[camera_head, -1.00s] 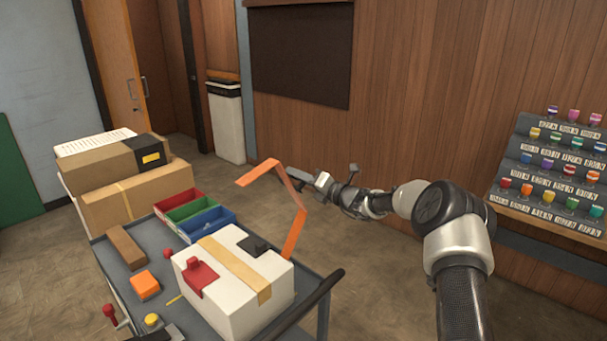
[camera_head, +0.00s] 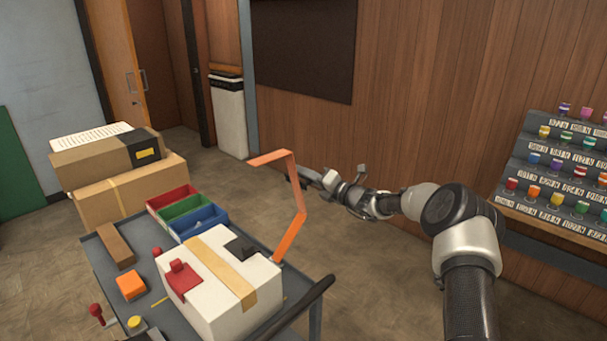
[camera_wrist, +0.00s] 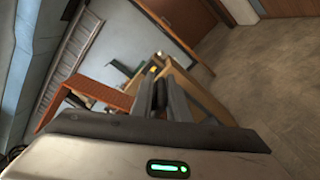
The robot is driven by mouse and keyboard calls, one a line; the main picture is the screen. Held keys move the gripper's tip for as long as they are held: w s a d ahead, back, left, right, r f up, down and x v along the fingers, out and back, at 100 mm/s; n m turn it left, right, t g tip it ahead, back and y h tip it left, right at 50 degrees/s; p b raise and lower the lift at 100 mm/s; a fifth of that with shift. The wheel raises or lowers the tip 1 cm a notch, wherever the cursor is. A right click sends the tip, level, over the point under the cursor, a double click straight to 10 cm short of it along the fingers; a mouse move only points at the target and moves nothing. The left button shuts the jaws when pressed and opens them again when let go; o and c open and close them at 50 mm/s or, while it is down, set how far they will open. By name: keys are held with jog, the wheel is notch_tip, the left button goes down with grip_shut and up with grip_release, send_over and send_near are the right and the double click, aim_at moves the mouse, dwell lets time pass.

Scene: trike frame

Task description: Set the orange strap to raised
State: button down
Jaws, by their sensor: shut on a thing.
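The orange strap (camera_head: 291,235) is a thin bent strip. It rises from the right back edge of the white box (camera_head: 208,315) on the cart, leans right, then bends back up to a flat free end pointing left. My gripper (camera_head: 293,173) is shut on the strap's upper part, above and behind the box; the fingers are small in the head view. In the wrist view the dark fingers (camera_wrist: 166,97) are close together, with the orange strap (camera_wrist: 103,92) at their left. The exact contact is hidden there.
A black cart handle (camera_head: 300,308) is at the front right. A cup rack (camera_head: 560,170) stands right. Floor between is clear.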

jog(key=shift+f, duration=0.65)
jog(key=c, duration=1.8)
grip_release()
jog(key=shift+d, duration=0.1)
jog(key=shift+o, duration=0.2)
jog(key=shift+r, duration=0.2)
jog(key=shift+r, duration=0.15)
jog(key=shift+s+d, duration=0.1)
jog(key=shift+d, duration=0.05)
jog(key=v, duration=1.7)
